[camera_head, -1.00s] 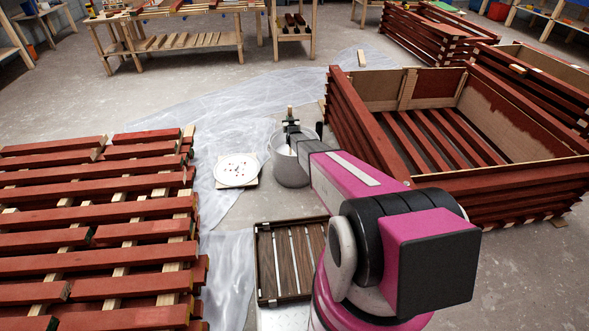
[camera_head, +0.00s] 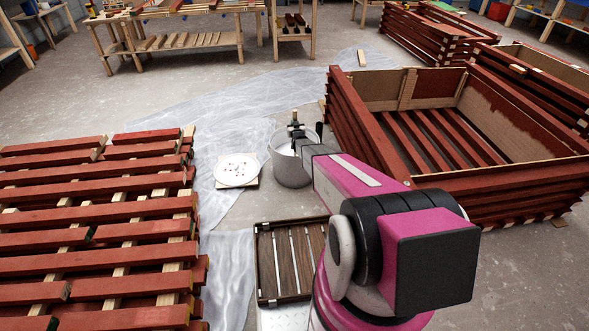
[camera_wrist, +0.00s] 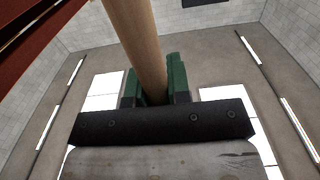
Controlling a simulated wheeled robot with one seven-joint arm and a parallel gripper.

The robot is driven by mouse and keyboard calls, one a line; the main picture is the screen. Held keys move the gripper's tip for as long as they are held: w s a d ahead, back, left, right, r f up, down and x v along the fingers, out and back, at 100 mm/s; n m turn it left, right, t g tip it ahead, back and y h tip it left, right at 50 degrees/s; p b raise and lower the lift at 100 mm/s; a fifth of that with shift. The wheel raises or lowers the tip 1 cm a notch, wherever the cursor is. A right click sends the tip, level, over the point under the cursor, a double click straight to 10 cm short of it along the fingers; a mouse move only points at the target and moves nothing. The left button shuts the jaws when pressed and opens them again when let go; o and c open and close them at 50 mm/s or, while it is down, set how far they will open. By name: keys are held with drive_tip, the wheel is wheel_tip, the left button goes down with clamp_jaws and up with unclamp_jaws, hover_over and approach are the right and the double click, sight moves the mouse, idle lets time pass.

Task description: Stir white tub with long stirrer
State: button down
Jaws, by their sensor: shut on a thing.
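The white tub (camera_head: 290,167) stands on the floor in the middle of the head view, just left of the large red slatted crate. My gripper (camera_head: 296,128) is over the tub's rim. It is shut on the long stirrer, whose wooden top (camera_head: 294,114) shows above the jaws. In the wrist view the stirrer (camera_wrist: 138,45) is a pale round wooden shaft between the green finger pads of my gripper (camera_wrist: 155,82). The stirrer's lower end is hidden, and how deep it reaches into the tub cannot be told.
Red battens on a rack (camera_head: 95,235) fill the left. A dark slatted box (camera_head: 283,262) lies in front, and the red crate (camera_head: 450,185) borders the right. Plastic sheeting (camera_head: 235,120) covers the floor behind.

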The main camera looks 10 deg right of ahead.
drive_tip(key=shift+w, duration=3.6)
drive_tip(key=s+a, duration=0.3)
drive_tip(key=shift+s+a, duration=0.25)
drive_tip(key=shift+s, duration=0.05)
wheel_tip(320, 180, up, 17)
idle(0.6)
idle(0.8)
drive_tip(key=shift+r, duration=2.5)
